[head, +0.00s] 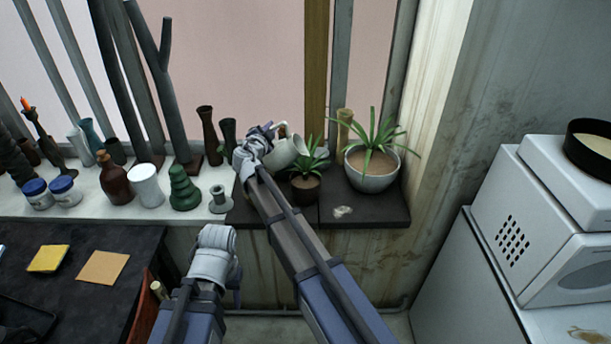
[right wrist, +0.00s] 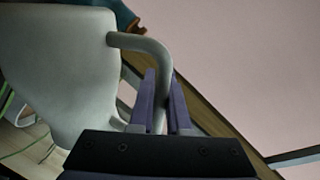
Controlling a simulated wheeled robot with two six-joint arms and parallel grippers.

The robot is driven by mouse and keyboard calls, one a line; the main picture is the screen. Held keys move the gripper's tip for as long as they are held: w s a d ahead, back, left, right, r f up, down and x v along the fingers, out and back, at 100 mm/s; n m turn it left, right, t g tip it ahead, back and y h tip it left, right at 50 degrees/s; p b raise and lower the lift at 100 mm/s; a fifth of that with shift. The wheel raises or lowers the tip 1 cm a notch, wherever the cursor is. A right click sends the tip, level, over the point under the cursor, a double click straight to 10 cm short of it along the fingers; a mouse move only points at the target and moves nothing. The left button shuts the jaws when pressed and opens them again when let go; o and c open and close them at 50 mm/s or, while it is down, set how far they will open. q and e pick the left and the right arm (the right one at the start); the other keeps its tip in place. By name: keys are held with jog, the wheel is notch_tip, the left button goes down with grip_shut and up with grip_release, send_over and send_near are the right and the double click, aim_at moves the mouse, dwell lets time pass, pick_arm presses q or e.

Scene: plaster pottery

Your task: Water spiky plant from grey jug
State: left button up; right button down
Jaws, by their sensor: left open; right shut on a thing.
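The grey jug (head: 287,152) is pale and tilted, above and just left of the small spiky plant (head: 311,160) in a brown pot (head: 305,188). My right gripper (head: 265,133) is shut on its handle. In the right wrist view the fingers (right wrist: 163,98) close around the handle, with the jug body (right wrist: 62,65) to the left. A larger spiky plant (head: 377,135) stands in a white pot (head: 372,178) to the right. I cannot see any water. My left gripper (head: 236,288) is low in front of the sill, open, its fingers mostly hidden behind its wrist.
The dark sill slab (head: 345,213) carries both pots and has a pale patch. Left on the white sill stand a green vase (head: 184,190), a brown bottle (head: 115,182), a white cup (head: 146,184) and several other pieces. A white appliance (head: 550,230) is at the right.

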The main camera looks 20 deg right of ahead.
jog(key=shift+s+d+r+m, duration=0.1)
jog(key=shift+s+d+m, duration=0.05)
jog(key=shift+d+m, duration=0.15)
jog(key=shift+s+d+r+m+y+p, duration=0.1)
jog(key=shift+s+d+m+y+p, duration=0.1)
jog(key=shift+d+m, duration=0.2)
jog(key=shift+s+d+m+y+p, duration=0.1)
jog(key=shift+d+m+p, duration=0.05)
jog(key=shift+d+m, duration=0.2)
dwell(0.4)
jog(key=shift+w+a, duration=0.35)
jog(key=shift+a, duration=0.1)
jog(key=shift+w+a+m, duration=0.2)
jog(key=shift+a, duration=0.4)
jog(key=shift+w+a+m, duration=0.15)
jog(key=shift+a, duration=0.45)
dwell(0.6)
jog(key=a+n+b, duration=0.1)
jog(key=a+f+n+h+b, duration=0.1)
jog(key=n, duration=0.1)
jog(key=w+a+n+b, duration=0.1)
jog(key=n, duration=0.1)
jog(key=shift+a+f, duration=0.15)
jog(key=shift+f, duration=0.2)
dwell(1.6)
